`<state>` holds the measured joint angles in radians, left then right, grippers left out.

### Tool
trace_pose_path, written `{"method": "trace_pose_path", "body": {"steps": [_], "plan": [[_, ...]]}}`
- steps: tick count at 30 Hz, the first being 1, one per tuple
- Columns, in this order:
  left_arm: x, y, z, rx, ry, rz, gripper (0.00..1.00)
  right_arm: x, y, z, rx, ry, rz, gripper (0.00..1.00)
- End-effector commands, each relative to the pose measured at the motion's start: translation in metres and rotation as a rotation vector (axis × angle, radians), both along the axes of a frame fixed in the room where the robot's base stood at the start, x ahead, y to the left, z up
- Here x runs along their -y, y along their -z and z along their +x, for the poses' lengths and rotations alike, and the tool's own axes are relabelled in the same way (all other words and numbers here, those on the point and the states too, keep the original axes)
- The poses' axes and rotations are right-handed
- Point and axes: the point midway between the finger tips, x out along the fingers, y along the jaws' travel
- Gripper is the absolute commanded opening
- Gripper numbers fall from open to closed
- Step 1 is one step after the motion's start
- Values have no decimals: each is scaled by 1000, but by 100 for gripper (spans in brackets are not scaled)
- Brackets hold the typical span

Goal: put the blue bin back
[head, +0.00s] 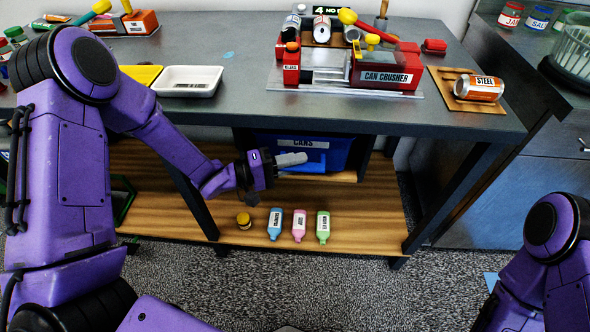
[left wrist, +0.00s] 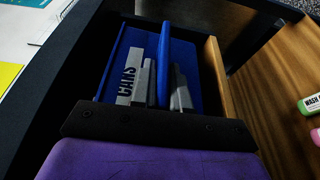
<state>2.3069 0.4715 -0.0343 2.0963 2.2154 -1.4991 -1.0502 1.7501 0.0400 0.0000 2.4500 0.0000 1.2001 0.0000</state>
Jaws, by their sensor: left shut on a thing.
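The blue bin (head: 341,153) with a CANS label sits in the wooden-sided cubby under the grey counter, in the middle of the head view. My left gripper (head: 291,161) reaches in under the counter at the bin's front. In the left wrist view, its two grey fingers (left wrist: 164,85) are shut on an upright blue part of the bin (left wrist: 190,60), one finger on each side. The CANS label is next to the left finger. The bin's back is hidden under the counter. My right arm shows at the lower right, but its gripper is out of view.
On the counter (head: 240,107) stand a can crusher (head: 385,78), a white tray (head: 192,81) and a STEEL can (head: 479,88) on a board.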

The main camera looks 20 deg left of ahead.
Motion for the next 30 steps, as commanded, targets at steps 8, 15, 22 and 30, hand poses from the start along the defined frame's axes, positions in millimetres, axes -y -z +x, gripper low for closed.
{"method": "trace_pose_path", "body": {"steps": [8, 15, 22, 30], "plan": [[-1, 35, 5, 4, 2, 3, 0, 0, 4, 0, 0, 0, 0, 43], [-1, 36, 5, 4, 1, 1, 0, 0, 5, 0, 0, 0, 0, 43], [-1, 37, 5, 2, 0, 2, 41, 0, 6, 0, 0, 0, 0, 43], [-5, 34, 3, 3, -1, 1, 41, 0, 3, 0, 0, 0, 0, 43]]}}
